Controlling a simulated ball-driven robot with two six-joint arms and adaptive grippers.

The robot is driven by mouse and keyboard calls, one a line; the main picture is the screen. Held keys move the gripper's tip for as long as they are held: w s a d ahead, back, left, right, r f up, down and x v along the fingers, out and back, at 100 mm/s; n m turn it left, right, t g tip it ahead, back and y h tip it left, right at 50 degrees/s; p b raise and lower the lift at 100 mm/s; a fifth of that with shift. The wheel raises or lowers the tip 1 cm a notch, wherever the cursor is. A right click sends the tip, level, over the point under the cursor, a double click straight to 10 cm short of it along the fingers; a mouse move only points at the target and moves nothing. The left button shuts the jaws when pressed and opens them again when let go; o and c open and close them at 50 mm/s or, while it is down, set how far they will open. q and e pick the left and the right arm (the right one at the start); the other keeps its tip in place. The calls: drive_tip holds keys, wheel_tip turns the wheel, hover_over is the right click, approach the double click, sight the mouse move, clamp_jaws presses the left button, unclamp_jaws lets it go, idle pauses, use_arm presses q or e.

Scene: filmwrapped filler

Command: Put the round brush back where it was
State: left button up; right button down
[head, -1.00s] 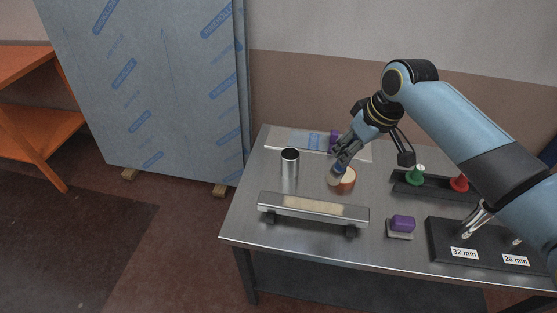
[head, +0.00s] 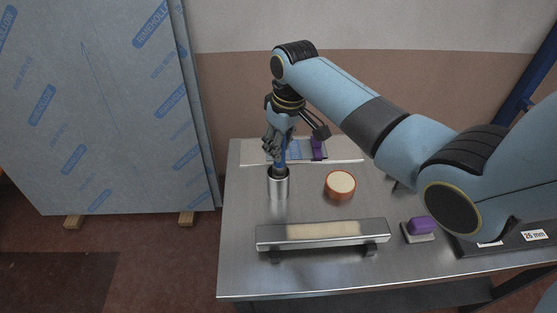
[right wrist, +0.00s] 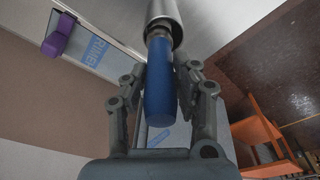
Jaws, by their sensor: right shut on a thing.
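My right gripper (head: 278,148) is shut on the blue handle of the round brush (head: 282,160). The brush points down at the mouth of the metal cup (head: 278,184), which stands upright at the table's left. In the right wrist view, the fingers (right wrist: 162,85) sit on both sides of the blue handle (right wrist: 160,100). The brush's far end goes into the opening of the cup (right wrist: 166,12), and its bristles are hidden there. I cannot tell how deep it reaches. My left gripper is not in view.
A round orange-rimmed pot (head: 340,186) stands right of the cup. A metal bar with a pale strip (head: 325,233) lies in front. A purple-topped block (head: 421,228) is at right. A film-wrapped panel (head: 100,110) stands left of the table (head: 236,270).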

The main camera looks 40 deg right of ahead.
sight(279, 173)
drive_tip(key=f, duration=0.3)
drive_tip(key=shift+s+a+f, duration=0.15)
drive_tip(key=shift+a+f, duration=0.05)
drive_tip(key=shift+f, duration=0.3)
drive_tip(key=shift+a, duration=0.1)
drive_tip(key=shift+f, duration=0.1)
drive_tip(key=c, duration=1.3)
unclamp_jaws()
drive_tip(key=shift+o, duration=1.4)
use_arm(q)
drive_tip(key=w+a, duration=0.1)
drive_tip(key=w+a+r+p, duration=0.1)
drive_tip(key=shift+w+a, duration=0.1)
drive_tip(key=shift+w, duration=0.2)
use_arm(e)
wheel_tip(279, 173, up, 12)
drive_tip(key=s, duration=0.1)
drive_tip(key=shift+s+d, duration=0.3)
drive_tip(key=shift+s, duration=0.1)
